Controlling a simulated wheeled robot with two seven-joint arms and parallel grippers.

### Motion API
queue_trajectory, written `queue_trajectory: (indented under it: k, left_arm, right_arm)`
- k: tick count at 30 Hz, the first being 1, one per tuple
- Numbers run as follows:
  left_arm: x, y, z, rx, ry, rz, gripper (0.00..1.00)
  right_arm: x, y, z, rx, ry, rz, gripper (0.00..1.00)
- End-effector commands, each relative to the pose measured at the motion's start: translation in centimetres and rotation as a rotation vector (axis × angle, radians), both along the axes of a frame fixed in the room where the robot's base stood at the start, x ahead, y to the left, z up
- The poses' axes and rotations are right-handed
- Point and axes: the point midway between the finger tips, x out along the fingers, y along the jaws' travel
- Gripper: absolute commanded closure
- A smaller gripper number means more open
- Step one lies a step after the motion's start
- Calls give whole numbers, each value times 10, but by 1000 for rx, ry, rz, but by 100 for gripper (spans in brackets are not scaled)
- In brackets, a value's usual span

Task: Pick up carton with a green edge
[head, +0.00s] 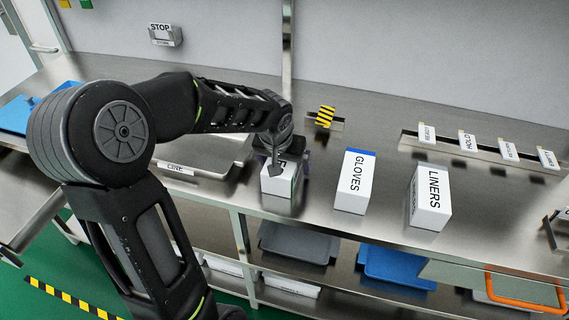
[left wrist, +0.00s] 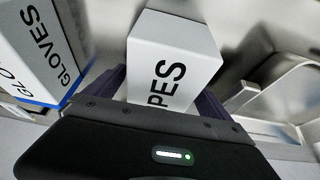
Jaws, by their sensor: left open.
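A white carton with black lettering ending in "PES" (left wrist: 172,48) stands upright on the steel counter; in the head view this carton (head: 276,184) is partly covered by my left gripper (head: 284,158). In the left wrist view the purple fingers of my left gripper (left wrist: 165,92) are open, one on each side of this carton. I cannot tell whether they touch it. No green edge shows on its visible faces. The GLOVES carton (head: 355,184) has a blue top edge and also shows in the left wrist view (left wrist: 50,48). My right gripper is not in view.
The LINERS carton (head: 430,199) stands to the right of GLOVES. A metal lidded pan (head: 205,150) lies left of the gripper. A striped yellow-black tag (head: 325,116) stands behind, and a rack of small label cards (head: 468,142) is at the right. Trays sit on the lower shelf.

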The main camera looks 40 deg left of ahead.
Motion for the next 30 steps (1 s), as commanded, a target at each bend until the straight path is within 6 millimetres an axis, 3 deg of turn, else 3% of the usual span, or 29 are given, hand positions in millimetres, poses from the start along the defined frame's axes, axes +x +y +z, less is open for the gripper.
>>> queue_trajectory:
  k: [12, 30]
  left_arm:
    - [0, 0, 0, 0, 0, 0, 8]
    - [0, 0, 0, 0, 0, 0, 57]
  right_arm:
    - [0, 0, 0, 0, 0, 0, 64]
    - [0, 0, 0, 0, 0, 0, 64]
